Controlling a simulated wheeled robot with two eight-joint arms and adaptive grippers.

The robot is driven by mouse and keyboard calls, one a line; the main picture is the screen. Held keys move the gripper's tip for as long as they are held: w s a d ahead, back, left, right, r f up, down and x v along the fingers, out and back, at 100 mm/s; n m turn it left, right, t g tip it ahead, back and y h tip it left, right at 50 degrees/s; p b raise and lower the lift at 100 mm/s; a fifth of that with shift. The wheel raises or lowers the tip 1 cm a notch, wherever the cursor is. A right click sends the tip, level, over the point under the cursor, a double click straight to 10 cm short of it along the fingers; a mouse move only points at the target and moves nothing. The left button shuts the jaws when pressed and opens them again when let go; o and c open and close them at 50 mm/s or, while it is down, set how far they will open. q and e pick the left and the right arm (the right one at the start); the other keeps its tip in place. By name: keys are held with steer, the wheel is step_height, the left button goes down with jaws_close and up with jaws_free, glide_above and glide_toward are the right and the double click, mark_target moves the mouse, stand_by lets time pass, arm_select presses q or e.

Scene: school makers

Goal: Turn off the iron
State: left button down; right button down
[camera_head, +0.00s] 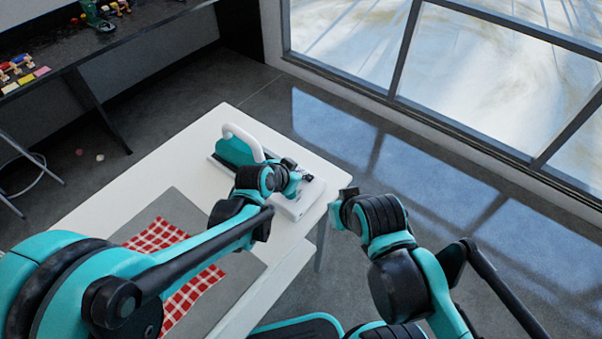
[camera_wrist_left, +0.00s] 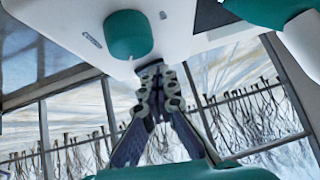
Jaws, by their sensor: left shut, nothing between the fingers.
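The teal iron (camera_head: 234,152) with a white handle (camera_head: 243,138) rests on a white base (camera_head: 308,200) at the table's far corner. In the left wrist view, the base (camera_wrist_left: 60,50) carries a round teal knob (camera_wrist_left: 128,35); part of the iron (camera_wrist_left: 262,8) shows top right. My left gripper (camera_head: 303,180) is over the base's near end in the head view. In the wrist view its closed, empty fingers (camera_wrist_left: 150,68) are just beside the knob; whether they touch it I cannot tell. My right gripper (camera_head: 340,208) is right of the table, its fingers unclear.
A red-and-white checked cloth (camera_head: 158,238) lies on a grey mat (camera_head: 185,205) on the white table (camera_head: 110,205), partly hidden by my left arm. A dark workbench (camera_head: 110,42) with small items stands at the back left. A large window (camera_head: 470,80) is at the right.

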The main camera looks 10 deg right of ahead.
arm_select(q)
steer(key=shift+s+f, duration=0.1)
steer(key=shift+s, duration=0.1)
steer(key=shift+s+d, duration=0.25)
steer(key=shift+s, duration=0.05)
steer(key=shift+s+d, duration=0.2)
steer(key=r+p, duration=0.4)
steer(key=r, duration=0.1)
steer(key=shift+s+d, duration=0.1)
steer(key=shift+d, duration=0.1)
steer(key=p+v, duration=0.2)
steer(key=v, duration=0.7)
steer(key=shift+s+a+p, duration=0.25)
steer(key=shift+p, duration=0.15)
